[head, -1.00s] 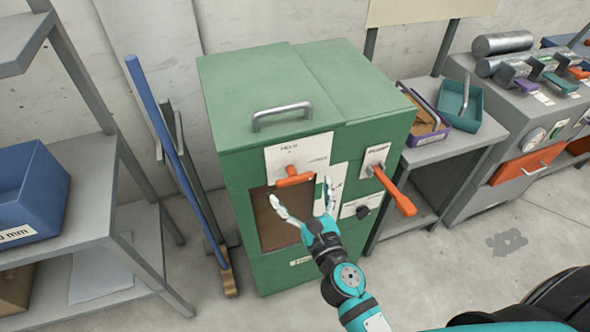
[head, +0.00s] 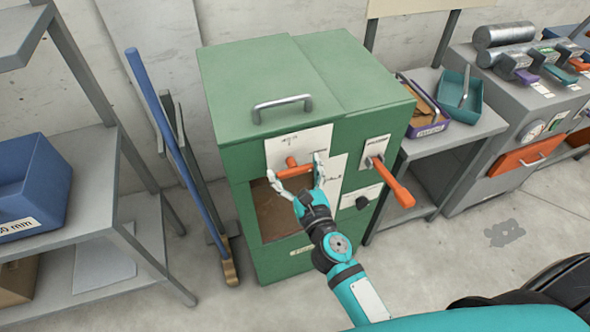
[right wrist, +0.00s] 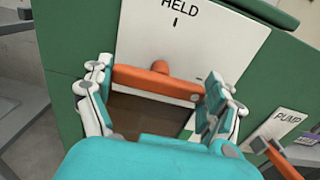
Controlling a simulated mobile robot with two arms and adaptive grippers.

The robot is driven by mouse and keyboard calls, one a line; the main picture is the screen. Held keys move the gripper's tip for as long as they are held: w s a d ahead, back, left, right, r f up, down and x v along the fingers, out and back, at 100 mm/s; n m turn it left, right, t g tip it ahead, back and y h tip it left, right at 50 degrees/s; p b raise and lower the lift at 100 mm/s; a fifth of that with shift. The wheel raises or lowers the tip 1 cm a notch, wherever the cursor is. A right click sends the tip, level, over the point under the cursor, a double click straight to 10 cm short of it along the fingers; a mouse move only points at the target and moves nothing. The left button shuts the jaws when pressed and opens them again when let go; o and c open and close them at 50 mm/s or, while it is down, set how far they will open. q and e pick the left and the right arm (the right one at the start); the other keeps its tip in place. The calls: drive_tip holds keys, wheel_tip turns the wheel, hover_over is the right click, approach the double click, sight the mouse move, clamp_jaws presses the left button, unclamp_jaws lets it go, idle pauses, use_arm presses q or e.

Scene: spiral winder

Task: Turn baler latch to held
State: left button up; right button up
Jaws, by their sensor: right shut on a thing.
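The green baler (head: 245,145) stands in the middle of the head view. Its orange latch (head: 291,173) sits on a white plate (head: 313,139) on the front. My right gripper (head: 294,169) is shut on the latch, one finger at each end of the bar. My left gripper is not in view.
An orange pump lever (head: 393,183) juts out to the right of the latch. A grey handle (head: 281,107) is on top of the baler. A blue pole (head: 172,150) leans at the left beside a shelf (head: 85,160). A side table with trays (head: 460,127) stands at the right.

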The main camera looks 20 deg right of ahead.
drive_tip(key=shift+n, duration=0.3)
drive_tip(key=n+p, duration=0.1)
drive_tip(key=n, duration=0.2)
drive_tip(key=shift+n, duration=0.3)
drive_tip(key=n+p, duration=0.2)
drive_tip(key=n, duration=0.2)
drive_tip(key=shift+r, duration=0.1)
drive_tip(key=n+p, duration=0.2)
drive_tip(key=n, duration=0.3)
drive_tip(key=shift+n, duration=0.4)
drive_tip(key=shift+n+p, duration=0.9)
drive_tip(key=shift+n, duration=1)
drive_tip(key=o, duration=0.9)
